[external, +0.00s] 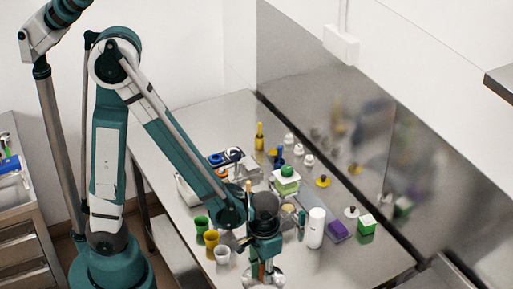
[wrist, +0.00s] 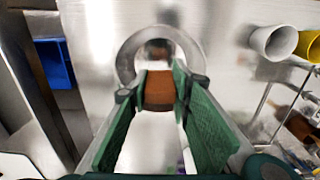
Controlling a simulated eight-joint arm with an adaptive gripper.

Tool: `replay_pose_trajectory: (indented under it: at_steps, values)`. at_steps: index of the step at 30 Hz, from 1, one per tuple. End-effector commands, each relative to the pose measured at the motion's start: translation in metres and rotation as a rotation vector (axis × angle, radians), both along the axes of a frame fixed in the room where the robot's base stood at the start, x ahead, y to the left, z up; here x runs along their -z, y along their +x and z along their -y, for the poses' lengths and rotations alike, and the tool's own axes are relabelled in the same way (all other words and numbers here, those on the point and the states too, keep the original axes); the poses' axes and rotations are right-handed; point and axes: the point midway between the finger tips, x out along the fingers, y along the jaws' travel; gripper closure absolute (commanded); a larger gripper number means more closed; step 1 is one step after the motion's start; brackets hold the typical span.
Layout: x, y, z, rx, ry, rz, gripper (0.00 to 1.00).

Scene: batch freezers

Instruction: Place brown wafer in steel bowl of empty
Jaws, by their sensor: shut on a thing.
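A brown wafer (wrist: 160,92) is pinched between the green finger pads of my gripper (wrist: 160,100) in the wrist view. A round steel bowl (wrist: 128,58) lies just beyond the wafer, and its rim curves around the wafer's far end. In the external view my gripper (external: 262,264) points down near the front of the steel table, with a sliver of the wafer between its fingers. The bowl (external: 278,279) shows below it, partly hidden by the fingers. I cannot tell whether the wafer touches the bowl.
Green, yellow and white cups (external: 222,254) stand left of my gripper. A white cylinder (external: 316,228), a purple block (external: 338,230) and a green-and-white box (external: 367,224) stand to the right. Several small items fill the table behind. A steel wall panel (external: 330,130) bounds the back.

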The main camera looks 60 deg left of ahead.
Motion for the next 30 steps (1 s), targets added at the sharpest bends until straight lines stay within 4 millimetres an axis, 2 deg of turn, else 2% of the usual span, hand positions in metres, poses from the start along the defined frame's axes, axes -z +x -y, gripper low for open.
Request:
replay_pose_trajectory:
  at_steps: [6, 19, 20, 23, 30]
  values:
    - [0.0113, 0.0, 0.0, 0.0, 0.0, 0.0, 0.86]
    - [0.0133, 0.0, 0.0, 0.0, 0.0, 0.0, 0.86]
    - [0.0133, 0.0, 0.0, 0.0, 0.0, 0.0, 0.76]
    - [0.0133, 0.0, 0.0, 0.0, 0.0, 0.0, 0.63]
    - [0.0133, 0.0, 0.0, 0.0, 0.0, 0.0, 0.61]
